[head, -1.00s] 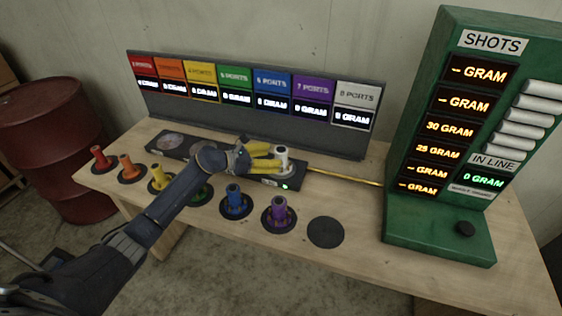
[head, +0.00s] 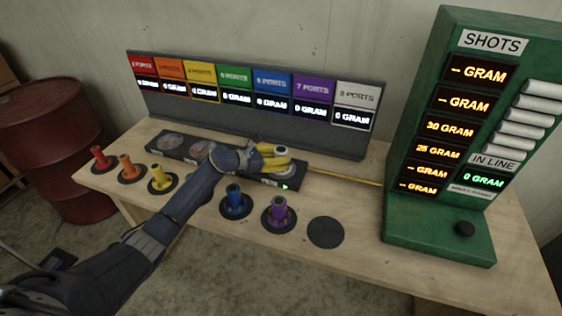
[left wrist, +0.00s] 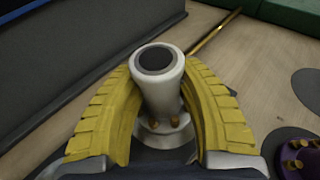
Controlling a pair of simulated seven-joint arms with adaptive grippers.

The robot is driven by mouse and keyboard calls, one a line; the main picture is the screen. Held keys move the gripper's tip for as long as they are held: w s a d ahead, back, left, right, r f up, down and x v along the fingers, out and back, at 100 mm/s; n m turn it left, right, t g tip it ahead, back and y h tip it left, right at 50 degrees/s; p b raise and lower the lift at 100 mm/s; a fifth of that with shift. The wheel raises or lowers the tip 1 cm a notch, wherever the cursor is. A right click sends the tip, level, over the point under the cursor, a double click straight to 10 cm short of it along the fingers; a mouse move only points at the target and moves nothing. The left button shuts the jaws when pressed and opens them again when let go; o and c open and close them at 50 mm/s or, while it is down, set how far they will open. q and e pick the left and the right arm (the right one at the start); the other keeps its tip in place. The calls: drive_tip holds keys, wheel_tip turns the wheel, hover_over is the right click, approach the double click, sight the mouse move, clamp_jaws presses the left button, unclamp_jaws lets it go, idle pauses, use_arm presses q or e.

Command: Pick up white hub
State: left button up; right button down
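The white hub (left wrist: 158,88) has a pale cylindrical neck with a dark round top, and a wide base with small brass pegs. My left gripper (left wrist: 160,75) has its two yellow fingers closed around the hub's neck, one on each side. In the head view, the left gripper (head: 274,157) is over the right part of the black scale strip, with the hub's pale top (head: 266,149) showing between the fingers. The hub appears raised off the strip; its underside is hidden. The right gripper is not in view.
The black strip (head: 232,172) lies along the bench. Red (head: 99,155), orange (head: 126,168), yellow (head: 158,176), blue (head: 235,200) and purple (head: 279,212) hubs stand in front on dark pads. An empty pad (head: 325,232) is at right. A green SHOTS cabinet (head: 400,226) stands beyond it.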

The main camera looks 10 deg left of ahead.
use_arm(q)
clamp_jaws()
drive_tip(key=shift+r, duration=0.1)
drive_tip(key=shift+r, duration=0.1)
